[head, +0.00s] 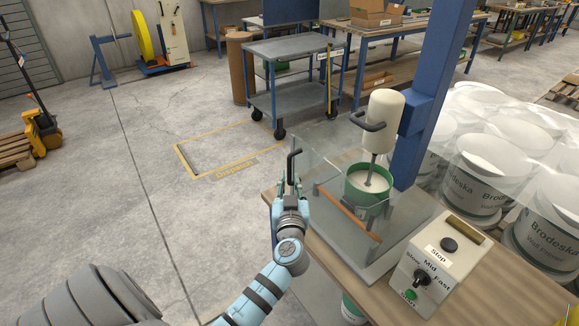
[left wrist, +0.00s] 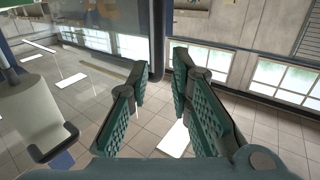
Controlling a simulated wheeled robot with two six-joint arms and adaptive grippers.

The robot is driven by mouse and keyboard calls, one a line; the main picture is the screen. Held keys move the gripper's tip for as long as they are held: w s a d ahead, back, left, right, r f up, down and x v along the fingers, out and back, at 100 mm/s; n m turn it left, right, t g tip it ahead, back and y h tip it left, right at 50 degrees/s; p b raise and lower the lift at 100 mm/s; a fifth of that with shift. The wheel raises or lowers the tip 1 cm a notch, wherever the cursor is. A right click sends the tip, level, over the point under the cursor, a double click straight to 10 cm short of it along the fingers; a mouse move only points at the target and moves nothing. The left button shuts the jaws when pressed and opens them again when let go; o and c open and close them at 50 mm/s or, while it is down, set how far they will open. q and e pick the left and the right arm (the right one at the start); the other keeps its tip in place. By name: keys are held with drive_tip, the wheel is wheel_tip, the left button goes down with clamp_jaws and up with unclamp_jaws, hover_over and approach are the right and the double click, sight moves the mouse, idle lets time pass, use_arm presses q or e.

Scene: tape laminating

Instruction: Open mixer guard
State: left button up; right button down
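The mixer (head: 385,110) has a cream motor head with a dark handle, and its shaft goes down into a green-rimmed bucket (head: 366,185) of white material. The clear mixer guard (head: 322,168) stands around the bucket's left and front. The guard's black handle (head: 293,165) rises at its left edge. My left gripper (head: 290,198) is just below this handle. In the left wrist view the gripper (left wrist: 158,72) is open, and a dark upright bar (left wrist: 158,45), apparently the handle, shows between its fingertips. Contact cannot be told. My right gripper is not seen.
A control box (head: 438,262) with a speed knob and buttons sits on the wooden table (head: 500,290) at front right. A blue post (head: 425,95) stands behind the mixer. Wrapped white buckets (head: 480,180) stand at right.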

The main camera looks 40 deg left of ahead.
sight(290, 168)
use_arm(q)
drive_tip(key=x, duration=0.7)
drive_tip(key=shift+d, duration=0.1)
clamp_jaws()
drive_tip(key=shift+d+f, duration=0.1)
